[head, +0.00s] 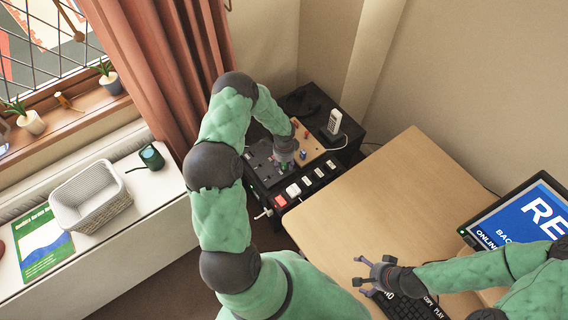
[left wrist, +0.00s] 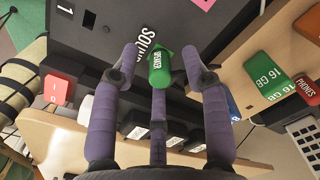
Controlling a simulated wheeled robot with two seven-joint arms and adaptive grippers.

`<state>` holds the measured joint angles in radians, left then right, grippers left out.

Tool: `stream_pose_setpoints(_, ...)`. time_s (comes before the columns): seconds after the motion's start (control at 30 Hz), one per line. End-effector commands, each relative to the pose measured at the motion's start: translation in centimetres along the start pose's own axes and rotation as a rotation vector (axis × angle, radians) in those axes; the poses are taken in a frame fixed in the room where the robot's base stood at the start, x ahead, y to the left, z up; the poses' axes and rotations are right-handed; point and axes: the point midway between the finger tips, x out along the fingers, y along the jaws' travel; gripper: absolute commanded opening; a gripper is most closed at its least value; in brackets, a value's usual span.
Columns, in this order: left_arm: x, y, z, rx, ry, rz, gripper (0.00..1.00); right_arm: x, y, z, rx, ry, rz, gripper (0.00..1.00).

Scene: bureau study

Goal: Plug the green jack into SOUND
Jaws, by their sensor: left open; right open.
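The green jack (left wrist: 161,70), labelled SPEAKER, shows in the left wrist view between the purple fingers of my left gripper (left wrist: 165,72). The fingers stand apart on either side of it, with visible gaps. Its far end is at the dark panel (left wrist: 100,38), by the SOUND label (left wrist: 147,38); whether it sits in the socket I cannot tell. In the head view my left gripper (head: 285,160) is over the dark unit in the corner and hides much of the jack. My right gripper (head: 373,274) is open and empty over the desk, beside the keyboard.
A red switch (left wrist: 58,91) and several dark and white plugs line the unit's near edge. A white phone (head: 334,121) stands behind. The wooden desk (head: 370,205) is mostly clear.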

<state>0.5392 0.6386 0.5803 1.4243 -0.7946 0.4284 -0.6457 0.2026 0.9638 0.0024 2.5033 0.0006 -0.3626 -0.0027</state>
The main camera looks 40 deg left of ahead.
Motion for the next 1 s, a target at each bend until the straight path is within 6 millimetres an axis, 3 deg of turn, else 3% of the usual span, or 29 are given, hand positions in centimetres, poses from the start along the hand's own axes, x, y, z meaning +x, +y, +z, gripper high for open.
stream_pose_setpoints(0.17,-1.5,-0.2,-0.1,0.001,0.001,-0.004,0.46,0.0,0.0,0.0,0.000,0.000,0.000,1.00)
stream_pose_setpoints(0.5,-8.0,-0.1,-0.1,0.001,0.001,-0.004,0.46,0.0,0.0,0.0,0.000,0.000,0.000,1.00)
stream_pose_setpoints(0.7,-10.8,-0.1,0.0,0.000,0.000,-0.002,0.46,0.0,0.0,0.0,0.000,0.000,0.000,1.00)
stream_pose_setpoints(1.0,-12.0,0.0,0.0,0.000,0.000,0.000,0.46,0.0,0.0,0.0,0.000,0.000,0.000,1.00)
